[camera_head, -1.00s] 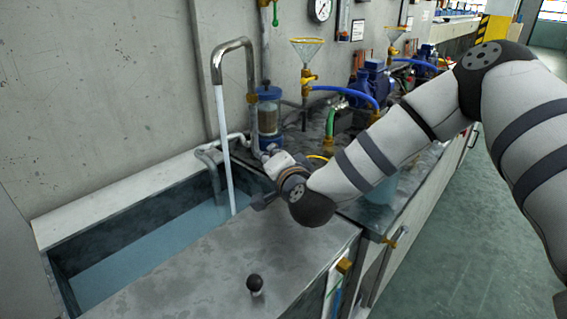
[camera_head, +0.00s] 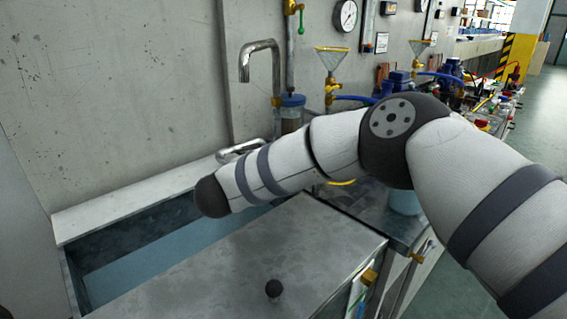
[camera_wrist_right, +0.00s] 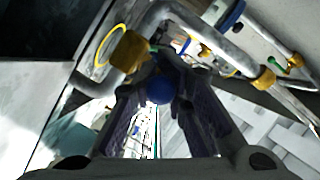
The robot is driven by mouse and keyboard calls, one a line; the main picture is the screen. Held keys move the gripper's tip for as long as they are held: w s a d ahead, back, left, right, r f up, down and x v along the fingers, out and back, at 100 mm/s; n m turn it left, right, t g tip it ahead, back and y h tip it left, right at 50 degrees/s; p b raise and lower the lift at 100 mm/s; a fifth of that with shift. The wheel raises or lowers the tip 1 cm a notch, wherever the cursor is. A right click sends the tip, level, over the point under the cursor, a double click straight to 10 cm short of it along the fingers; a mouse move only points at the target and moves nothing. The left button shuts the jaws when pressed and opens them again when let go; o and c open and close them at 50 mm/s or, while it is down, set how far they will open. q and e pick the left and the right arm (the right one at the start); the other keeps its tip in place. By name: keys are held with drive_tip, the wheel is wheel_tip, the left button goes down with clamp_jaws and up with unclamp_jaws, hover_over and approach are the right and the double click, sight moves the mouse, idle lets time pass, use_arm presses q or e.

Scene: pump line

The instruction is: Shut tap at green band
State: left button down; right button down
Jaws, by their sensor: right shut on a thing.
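The bent metal spout (camera_head: 262,46) rises over the sink (camera_head: 150,262) in the head view, and no water stream shows below it. My right arm reaches across from the right, and its gripper is hidden behind it there. In the right wrist view my right gripper (camera_wrist_right: 160,74) is shut on a round blue knob (camera_wrist_right: 160,91), which shows between the fingers. A brass fitting (camera_wrist_right: 128,52) on a grey pipe sits just beyond the left finger. A small green patch shows behind the fingertips; whether it is the green band I cannot tell. My left gripper is not in view.
A grey cover with a black knob (camera_head: 273,288) lies in front of the sink. A yellow valve with a green lever (camera_head: 301,22) is on the wall pipe. Funnels (camera_head: 332,60), hoses and pumps crowd the bench behind my arm. The floor at right is clear.

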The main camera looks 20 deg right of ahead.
drive_tip(key=shift+w+a+r, duration=0.2)
drive_tip(key=shift+w+a, duration=0.05)
drive_tip(key=shift+a, duration=0.1)
drive_tip(key=c, duration=1.7)
unclamp_jaws()
drive_tip(key=shift+a, duration=0.1)
drive_tip(key=shift+s, duration=0.1)
drive_tip(key=v, duration=1.2)
drive_tip(key=shift+a, duration=0.1)
